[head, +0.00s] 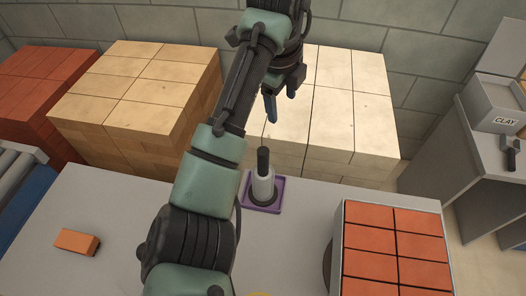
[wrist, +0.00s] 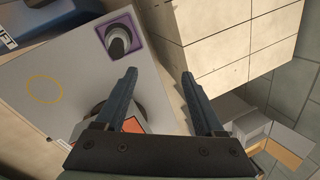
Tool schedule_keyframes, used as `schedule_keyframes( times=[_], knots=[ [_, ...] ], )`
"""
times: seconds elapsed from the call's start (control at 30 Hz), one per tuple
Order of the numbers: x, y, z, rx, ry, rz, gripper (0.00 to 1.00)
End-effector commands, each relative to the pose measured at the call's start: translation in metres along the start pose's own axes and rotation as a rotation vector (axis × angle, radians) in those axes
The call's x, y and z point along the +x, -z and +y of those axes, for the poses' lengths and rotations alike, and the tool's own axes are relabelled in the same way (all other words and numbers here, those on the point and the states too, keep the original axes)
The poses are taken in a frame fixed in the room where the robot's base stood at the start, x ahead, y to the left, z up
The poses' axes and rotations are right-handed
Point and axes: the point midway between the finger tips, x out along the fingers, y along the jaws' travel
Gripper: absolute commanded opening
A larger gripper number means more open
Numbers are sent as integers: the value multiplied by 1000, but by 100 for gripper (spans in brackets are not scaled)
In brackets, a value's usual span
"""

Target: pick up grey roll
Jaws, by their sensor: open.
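The grey roll (head: 263,184) stands upright on a purple mat (head: 246,203) on the grey table. It has a pale grey body and a dark upper part. In the wrist view the roll (wrist: 119,40) shows from above on the purple mat (wrist: 134,22), up and left of the fingers. My gripper (head: 281,102) is open and empty, high above and behind the roll in the head view, in front of the pale block stack. In the wrist view its two dark blue fingers (wrist: 160,73) are spread wide with nothing held between the tips.
An orange brick (head: 77,242) lies at the table's left. An orange brick stack (head: 395,250) stands at right. Pale block stacks (head: 345,100) stand behind the table. A yellow ring (wrist: 45,90) marks the tabletop. The table around the purple mat is mostly clear.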

Motion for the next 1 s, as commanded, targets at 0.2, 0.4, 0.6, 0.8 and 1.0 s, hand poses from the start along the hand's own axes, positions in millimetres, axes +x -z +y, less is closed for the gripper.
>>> schedule_keyframes(
  times=[0.2, 0.4, 0.6, 0.8, 1.0],
  knots=[
    [14, -14, 53, 153, -231, 85, 70],
    [43, -11, 66, 174, -256, 102, 70],
    [74, -10, 74, 171, -253, 99, 70],
    [89, -8, 77, 171, -251, 97, 70],
    [114, -3, 81, 171, -252, 97, 70]
  ],
)
